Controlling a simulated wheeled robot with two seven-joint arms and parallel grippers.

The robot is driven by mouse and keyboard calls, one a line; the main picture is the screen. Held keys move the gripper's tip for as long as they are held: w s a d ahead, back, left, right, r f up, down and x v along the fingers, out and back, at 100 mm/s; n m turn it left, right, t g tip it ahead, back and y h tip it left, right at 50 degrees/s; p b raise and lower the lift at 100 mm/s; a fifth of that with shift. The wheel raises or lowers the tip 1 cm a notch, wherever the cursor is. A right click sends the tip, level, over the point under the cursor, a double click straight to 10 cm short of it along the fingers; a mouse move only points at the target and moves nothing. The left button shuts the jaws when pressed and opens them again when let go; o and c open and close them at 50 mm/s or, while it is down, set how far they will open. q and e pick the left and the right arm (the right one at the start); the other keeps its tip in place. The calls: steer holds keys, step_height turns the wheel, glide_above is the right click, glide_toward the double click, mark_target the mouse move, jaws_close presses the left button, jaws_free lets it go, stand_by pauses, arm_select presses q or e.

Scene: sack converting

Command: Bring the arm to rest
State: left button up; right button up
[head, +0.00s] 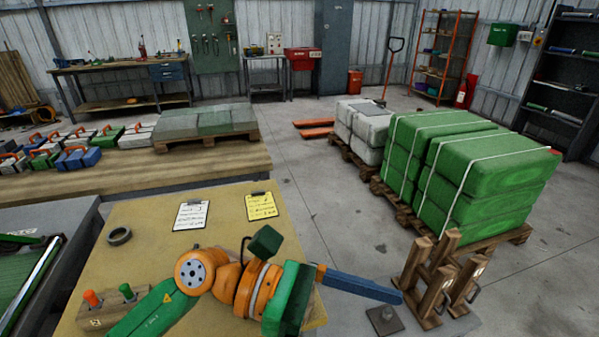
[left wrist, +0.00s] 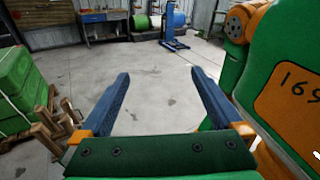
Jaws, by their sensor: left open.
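My left arm reaches over the yellow-topped table in the head view, with my left gripper (head: 398,296) pointing right, past the table's right edge. Only one blue finger shows clearly there. In the left wrist view the two blue fingers of my left gripper (left wrist: 160,75) stand wide apart with nothing between them, and bare concrete floor shows behind. The gripper touches nothing that I can see. My right gripper is in neither view.
The table (head: 130,210) holds two clipboards (head: 191,215) (head: 261,206), a dark ring (head: 119,236) and a block with coloured knobs (head: 108,306). A wooden stand (head: 430,280) is close to the gripper's right. Green sacks (head: 480,175) on a pallet lie beyond. Floor (head: 310,195) between is clear.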

arm_select(q)
steer(key=w+a+r+n+t+h, duration=0.5)
steer(key=w+r+n+t+h, duration=0.3)
steer(key=n+t, duration=0.8)
steer(key=w+a+f+n+t+y, duration=0.1)
steer(key=w+a+n+t+y, duration=0.2)
steer(key=n+t+y, duration=0.35)
steer(key=w+a+f+n+t+y, duration=0.1)
steer(key=w+a+n+t+y, duration=0.25)
steer(key=n, duration=0.65)
steer(key=w+a+f+n+g+y, duration=0.3)
steer(key=a+f+n+y, duration=0.6)
steer(key=f+n+y, duration=0.4)
steer(key=s+a+f+n+g+y, duration=0.1)
steer(key=s+a+f+n+g, duration=0.15)
steer(key=f, duration=0.35)
steer(key=s+a+f+n+g, duration=0.2)
steer(key=s+f+g, duration=0.2)
steer(key=f, duration=0.3)
steer(key=s+f+n+g, duration=0.4)
steer(key=s+f+g, duration=0.5)
steer(key=s, duration=0.6)
step_height(320, 180, down, 17)
steer(key=s, duration=0.2)
steer(key=s+a+f+g, duration=0.2)
steer(key=s+f, duration=0.9)
steer(key=s, duration=0.1)
steer(key=shift+s+a+f+m, duration=0.2)
steer(key=shift+s+m, duration=0.2)
